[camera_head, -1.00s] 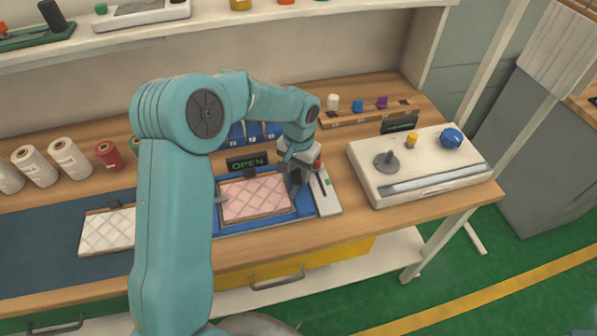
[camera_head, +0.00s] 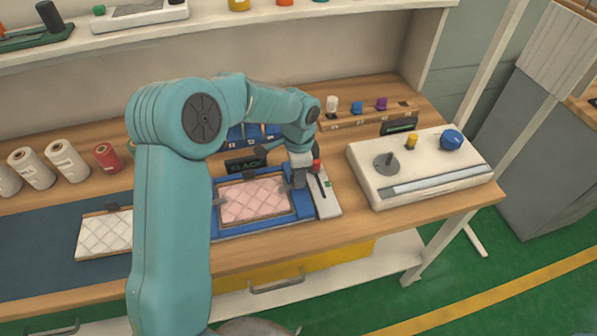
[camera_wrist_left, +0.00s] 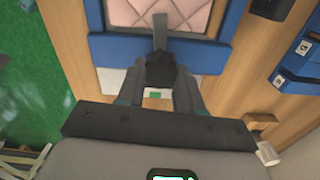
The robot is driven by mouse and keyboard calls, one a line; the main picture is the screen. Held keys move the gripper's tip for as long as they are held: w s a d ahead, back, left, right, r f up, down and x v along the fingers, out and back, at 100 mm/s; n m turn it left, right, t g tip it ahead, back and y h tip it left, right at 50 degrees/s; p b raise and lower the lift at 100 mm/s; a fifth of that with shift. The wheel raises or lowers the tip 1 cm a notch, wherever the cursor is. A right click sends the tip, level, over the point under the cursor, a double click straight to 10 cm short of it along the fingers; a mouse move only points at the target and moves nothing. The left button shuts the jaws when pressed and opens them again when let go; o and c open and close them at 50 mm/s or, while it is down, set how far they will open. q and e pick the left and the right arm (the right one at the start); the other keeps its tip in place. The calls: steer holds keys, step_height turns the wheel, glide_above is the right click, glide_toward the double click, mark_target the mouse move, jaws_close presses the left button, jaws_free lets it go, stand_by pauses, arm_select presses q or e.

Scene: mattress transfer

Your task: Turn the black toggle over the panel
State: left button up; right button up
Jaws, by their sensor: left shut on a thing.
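A pink quilted panel (camera_head: 252,200) lies in a blue frame (camera_head: 262,229) on the bench. My left gripper (camera_head: 298,180) is low at the frame's right side. In the left wrist view, my left gripper (camera_wrist_left: 160,88) is shut on the black toggle (camera_wrist_left: 160,66), and its grey bar (camera_wrist_left: 173,31) reaches over the edge of the pink panel (camera_wrist_left: 160,14). In the head view the gripper mostly hides this toggle. My right gripper is not in view.
A small dark sign (camera_head: 246,163) stands behind the frame; it seems to read SLACK. A white slider unit (camera_head: 324,194) with a red knob is close right of the gripper. A white control box (camera_head: 420,168) stands farther right. A white quilted panel (camera_head: 105,231) lies left.

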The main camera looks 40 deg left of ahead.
arm_select(q)
steer(key=shift+r+m, duration=0.15)
steer(key=shift+m, duration=0.55)
steer(key=o, duration=1)
steer(key=shift+o, duration=0.2)
step_height(320, 180, up, 16)
steer(key=shift+r+b, duration=0.15)
steer(key=shift+b, duration=0.15)
steer(key=shift+s+d, duration=0.1)
steer(key=shift+s, duration=0.05)
